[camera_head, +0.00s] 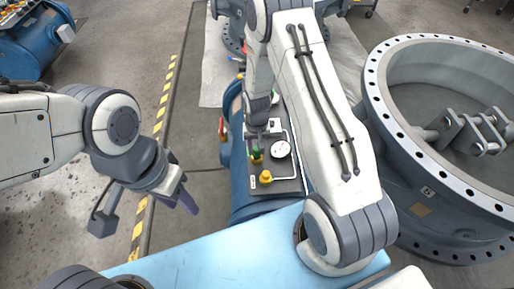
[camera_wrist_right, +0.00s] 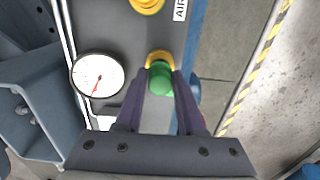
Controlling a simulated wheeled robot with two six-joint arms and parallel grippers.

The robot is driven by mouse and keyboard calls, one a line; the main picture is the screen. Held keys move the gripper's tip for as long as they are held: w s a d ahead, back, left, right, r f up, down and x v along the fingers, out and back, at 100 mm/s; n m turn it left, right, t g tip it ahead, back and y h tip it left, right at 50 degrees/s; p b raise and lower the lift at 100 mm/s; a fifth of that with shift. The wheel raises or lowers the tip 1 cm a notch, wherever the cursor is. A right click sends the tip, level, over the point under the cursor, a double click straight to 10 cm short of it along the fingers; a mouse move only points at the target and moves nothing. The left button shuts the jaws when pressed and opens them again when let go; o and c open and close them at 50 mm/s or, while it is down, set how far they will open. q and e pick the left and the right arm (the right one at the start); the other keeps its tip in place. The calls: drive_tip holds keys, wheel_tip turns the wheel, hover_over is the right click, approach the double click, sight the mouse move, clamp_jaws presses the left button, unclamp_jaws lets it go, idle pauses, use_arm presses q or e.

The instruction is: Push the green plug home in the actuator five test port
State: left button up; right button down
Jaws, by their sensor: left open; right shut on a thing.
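The green plug (camera_wrist_right: 160,82) sits between the fingers of my right gripper (camera_wrist_right: 160,76), which is shut on it. The plug's far end meets the yellow ring of a test port (camera_wrist_right: 158,57); I cannot tell how deep it is. In the head view the green plug (camera_head: 255,151) shows small at the left edge of the dark actuator panel (camera_head: 290,186), below my right gripper (camera_head: 256,140). My left gripper (camera_head: 186,194) is open and empty, out over the floor to the left of the panel.
A white round gauge (camera_head: 281,149) is beside the port. A second yellow fitting (camera_head: 266,176) stands nearer on the panel. A large flanged valve ring (camera_head: 430,150) fills the right. Yellow-black floor tape (camera_head: 160,110) runs at left, with bare floor around it.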

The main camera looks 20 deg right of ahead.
drive_tip(key=shift+f+b, duration=0.4)
drive_tip(key=shift+f, duration=0.5)
idle(1.1)
drive_tip(key=shift+c, duration=2.2)
unclamp_jaws()
drive_tip(key=o, duration=0.4)
drive_tip(key=shift+o, duration=0.2)
drive_tip(key=shift+r, duration=0.2)
drive_tip(key=shift+r+p, duration=3.25)
drive_tip(key=shift+r, duration=0.4)
